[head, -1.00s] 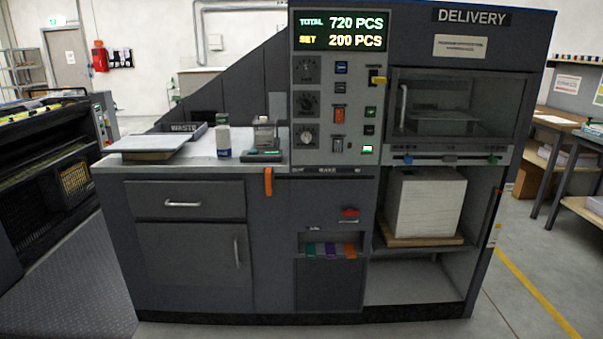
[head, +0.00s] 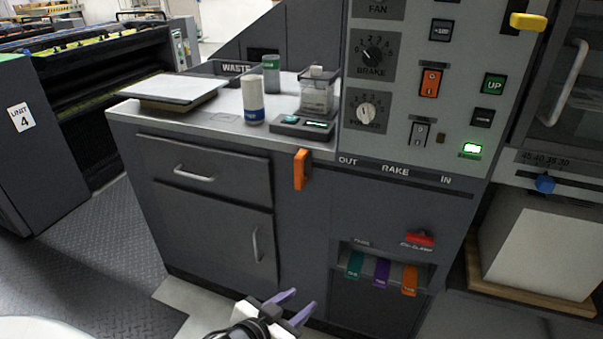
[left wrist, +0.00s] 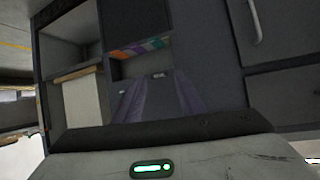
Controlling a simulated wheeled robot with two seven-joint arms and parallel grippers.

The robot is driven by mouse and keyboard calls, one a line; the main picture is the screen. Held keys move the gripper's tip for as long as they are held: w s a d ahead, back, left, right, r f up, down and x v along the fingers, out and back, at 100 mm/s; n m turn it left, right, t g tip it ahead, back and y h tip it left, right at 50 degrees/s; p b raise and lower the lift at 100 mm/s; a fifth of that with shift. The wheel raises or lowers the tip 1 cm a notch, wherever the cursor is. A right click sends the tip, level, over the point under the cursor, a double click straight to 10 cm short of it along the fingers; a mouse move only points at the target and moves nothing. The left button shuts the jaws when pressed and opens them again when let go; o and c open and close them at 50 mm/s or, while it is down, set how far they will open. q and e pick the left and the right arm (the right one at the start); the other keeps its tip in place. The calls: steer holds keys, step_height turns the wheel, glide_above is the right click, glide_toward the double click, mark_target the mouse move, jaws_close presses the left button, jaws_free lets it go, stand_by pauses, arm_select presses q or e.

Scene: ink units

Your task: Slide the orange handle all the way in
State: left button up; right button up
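The orange handle (head: 301,169) is a short upright tab on the cabinet front, at the left end of a dark horizontal slot (head: 400,181). The slot is marked OUT at its left, RAKE in the middle and IN at its right. The handle is at the OUT end. My left gripper (head: 296,303) shows at the bottom of the head view, well below the handle and apart from it. Its purple fingers are spread and nothing shows between them. They also appear in the left wrist view (left wrist: 158,98), facing the cabinet; the handle cannot be made out there. My right gripper is not in view.
A counter (head: 222,122) with a white bottle (head: 253,103) and other small items stands above left. Below the slot are a red clamp lever (head: 420,239) and several coloured tabs. A paper stack (head: 545,250) stands at right. The floor at left is clear.

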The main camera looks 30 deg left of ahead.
arm_select(q)
steer(key=w+a+r+n+t+y+b, duration=0.1)
steer(key=w+a+r+t+y, duration=0.1)
steer(key=w+a+r, duration=0.35)
steer(key=n+t+y+b, duration=0.2)
steer(key=t, duration=0.1)
glide_toward(297, 172)
steer(key=w, duration=0.1)
steer(key=x, duration=0.9)
steer(key=shift+w+a+b, duration=0.1)
steer(key=shift+b, duration=0.3)
steer(key=shift+w, duration=0.35)
steer(key=shift+c, duration=0.4)
jaws_close()
